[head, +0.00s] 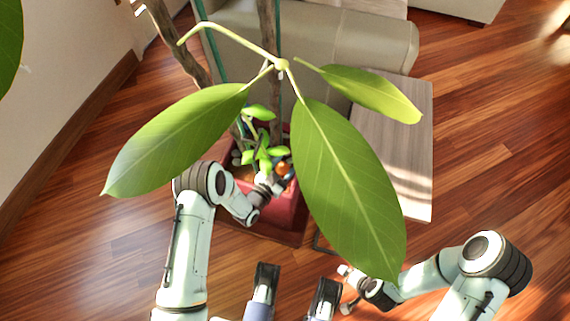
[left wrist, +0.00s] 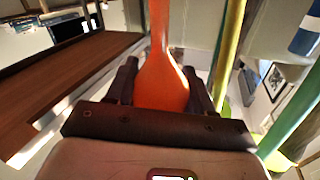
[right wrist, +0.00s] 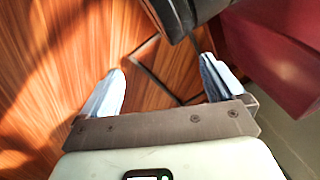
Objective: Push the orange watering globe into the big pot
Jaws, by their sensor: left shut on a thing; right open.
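The orange watering globe (head: 283,168) shows as a small orange patch over the big red pot (head: 291,212), among green leaves. In the left wrist view the globe (left wrist: 164,84) has a round orange body and a long neck. My left gripper (head: 271,181) is shut on the globe's body, with a finger on each side (left wrist: 160,70). Whether the globe touches the soil is hidden. My right gripper (head: 345,289) is open and empty, low over the floor to the right of the pot. The right wrist view shows its spread fingers (right wrist: 160,82) and the red pot wall (right wrist: 272,55).
A plant with large leaves (head: 345,185) rises from the pot and covers much of the middle view. A low wooden bench (head: 400,140) stands right of the pot. A grey-beige sofa (head: 360,45) is behind. The wooden floor (head: 480,150) at right is clear.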

